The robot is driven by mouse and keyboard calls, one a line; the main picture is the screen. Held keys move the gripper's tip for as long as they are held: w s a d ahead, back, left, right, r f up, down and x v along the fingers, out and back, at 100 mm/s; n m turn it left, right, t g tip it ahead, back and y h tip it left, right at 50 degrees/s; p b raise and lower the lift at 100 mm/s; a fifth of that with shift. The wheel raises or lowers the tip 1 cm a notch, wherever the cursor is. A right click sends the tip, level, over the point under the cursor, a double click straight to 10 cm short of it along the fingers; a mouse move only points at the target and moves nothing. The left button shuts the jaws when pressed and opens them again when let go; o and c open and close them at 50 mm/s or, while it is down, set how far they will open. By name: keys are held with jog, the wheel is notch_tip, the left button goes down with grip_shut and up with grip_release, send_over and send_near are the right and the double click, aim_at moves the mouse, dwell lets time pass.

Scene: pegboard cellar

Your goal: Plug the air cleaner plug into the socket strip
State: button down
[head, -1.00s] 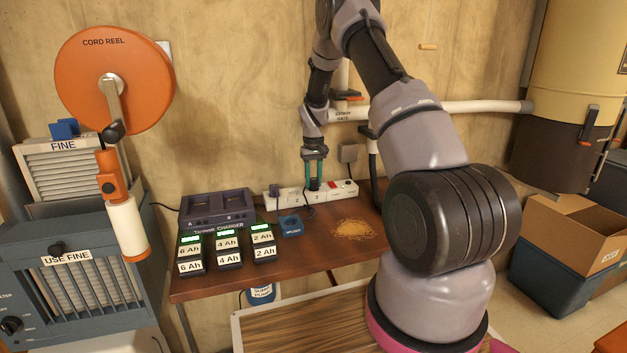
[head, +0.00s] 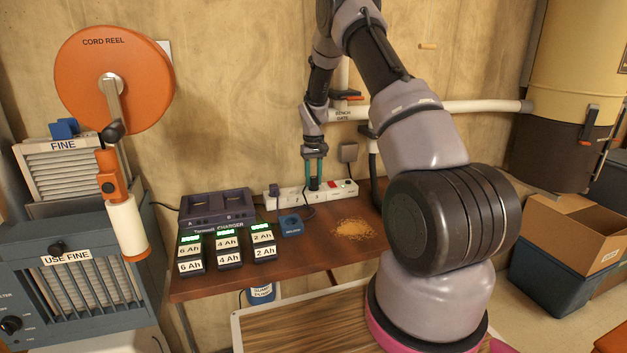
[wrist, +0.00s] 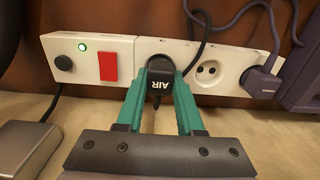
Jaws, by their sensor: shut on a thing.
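The air cleaner plug (wrist: 160,84) is black, marked AIR, with a black cord. My gripper (wrist: 160,96) is shut on it, with one green finger on each side. In the head view my gripper (head: 315,178) points down at the white socket strip (head: 338,190) at the back of the bench. The strip also shows in the wrist view (wrist: 122,58), with a red switch and a green light. The plug sits at the socket beside the switch and covers most of it. I cannot tell how deep it is in. The socket to its right is empty.
A purple plug (wrist: 261,82) fills the strip's end socket. A battery charger (head: 216,208) and several labelled batteries (head: 228,250) stand left on the bench. A small blue object (head: 291,226) and a sawdust pile (head: 353,229) lie before the strip.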

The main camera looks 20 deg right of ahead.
aim_at(314, 177)
jog(key=shift+f, duration=0.4)
dwell(0.9)
dwell(0.4)
grip_release()
dwell(0.3)
jog(key=shift+r, duration=0.2)
jog(key=shift+r, duration=3.4)
